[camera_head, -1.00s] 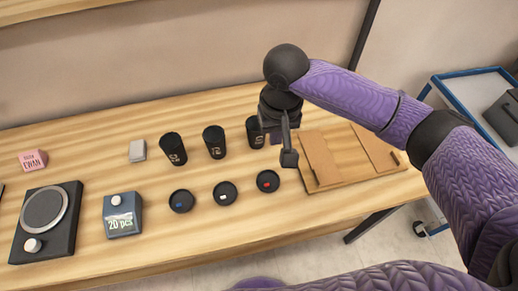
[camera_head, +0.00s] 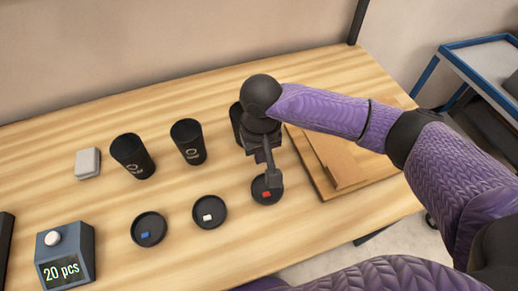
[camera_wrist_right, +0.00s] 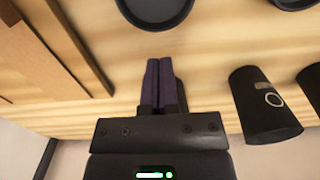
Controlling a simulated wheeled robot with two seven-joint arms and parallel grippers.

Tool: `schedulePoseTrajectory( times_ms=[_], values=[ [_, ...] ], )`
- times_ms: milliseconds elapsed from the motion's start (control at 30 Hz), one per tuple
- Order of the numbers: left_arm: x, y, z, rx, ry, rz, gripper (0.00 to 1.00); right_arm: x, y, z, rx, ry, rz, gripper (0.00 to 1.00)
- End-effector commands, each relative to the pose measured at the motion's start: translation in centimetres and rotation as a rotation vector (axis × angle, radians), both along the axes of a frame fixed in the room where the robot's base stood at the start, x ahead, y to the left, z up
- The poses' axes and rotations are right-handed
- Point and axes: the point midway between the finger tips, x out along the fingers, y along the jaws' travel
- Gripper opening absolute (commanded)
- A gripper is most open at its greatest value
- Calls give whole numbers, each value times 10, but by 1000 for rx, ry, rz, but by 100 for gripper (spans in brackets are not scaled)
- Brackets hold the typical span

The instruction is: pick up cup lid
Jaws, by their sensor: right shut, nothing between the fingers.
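Three round black cup lids lie in a row on the table: one with a blue mark (camera_head: 148,229), one with a white mark (camera_head: 209,212) and one with a red mark (camera_head: 262,193). My right gripper (camera_head: 272,181) is shut and empty, over the red-marked lid in the head view, hiding part of it. In the right wrist view its two fingers (camera_wrist_right: 160,75) are together, and part of a lid (camera_wrist_right: 155,10) shows beyond the tips, apart from them. My left gripper is in neither view.
Black cups (camera_head: 132,157) (camera_head: 187,142) stand behind the lids; a third (camera_head: 237,123) is partly hidden by my right arm. A wooden board (camera_head: 313,165) lies right of the gripper. A counter box (camera_head: 65,255) reads "20 pcs". A small grey block (camera_head: 88,162) sits at left.

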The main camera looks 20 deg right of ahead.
Motion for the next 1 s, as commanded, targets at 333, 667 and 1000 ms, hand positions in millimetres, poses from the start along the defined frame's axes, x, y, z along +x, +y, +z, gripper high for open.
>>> schedulePoseTrajectory(
  times_ms=[333, 667, 1000],
  values=[
    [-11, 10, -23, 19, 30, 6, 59, 0, 0, -46, -1, 1, 0, 0],
    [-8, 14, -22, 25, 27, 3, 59, 0, 0, -46, 0, 0, 0, 0],
    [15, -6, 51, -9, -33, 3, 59, -24, 0, -31, 6, 0, -7, 0]
  ],
)
